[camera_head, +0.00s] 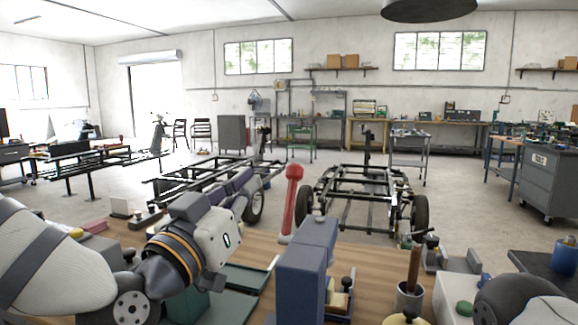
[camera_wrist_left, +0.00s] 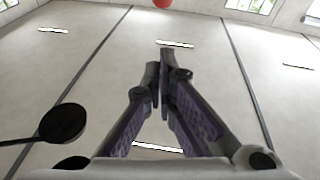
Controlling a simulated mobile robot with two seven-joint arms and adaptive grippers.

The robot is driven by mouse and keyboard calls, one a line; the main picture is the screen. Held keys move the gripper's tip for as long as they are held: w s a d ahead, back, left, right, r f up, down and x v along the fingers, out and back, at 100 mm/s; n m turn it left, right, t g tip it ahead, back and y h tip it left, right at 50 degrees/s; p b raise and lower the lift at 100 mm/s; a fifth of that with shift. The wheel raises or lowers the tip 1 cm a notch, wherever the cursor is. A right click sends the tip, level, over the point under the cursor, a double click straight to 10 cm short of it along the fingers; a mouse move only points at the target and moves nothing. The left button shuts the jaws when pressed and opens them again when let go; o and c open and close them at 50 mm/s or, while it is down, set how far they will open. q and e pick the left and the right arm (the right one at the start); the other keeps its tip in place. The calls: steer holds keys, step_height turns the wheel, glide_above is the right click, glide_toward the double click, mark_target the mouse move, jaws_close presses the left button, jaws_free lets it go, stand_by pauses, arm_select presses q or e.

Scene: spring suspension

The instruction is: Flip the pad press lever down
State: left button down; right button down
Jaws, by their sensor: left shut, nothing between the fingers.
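The pad press lever is a red handle with a round knob (camera_head: 292,195). It stands nearly upright beside the blue-grey press body (camera_head: 308,268) on the wooden bench. My left gripper (camera_head: 272,170) reaches in from the left. Its closed fingertips are just left of the red knob in the head view; whether they touch it I cannot tell. In the left wrist view the fingers (camera_wrist_left: 161,85) are together and empty, and a red round end (camera_wrist_left: 163,3) shows at the top edge. My right gripper is not in view.
The wooden bench (camera_head: 375,262) is crowded. A cup (camera_head: 408,298) holding a brown-handled tool stands right of the press. A green plate (camera_head: 245,278) lies left of it. Beyond the bench, a wheeled chassis (camera_head: 365,190) stands on the floor.

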mark_target(292, 203)
arm_select(q)
steer(key=shift+s, duration=0.1)
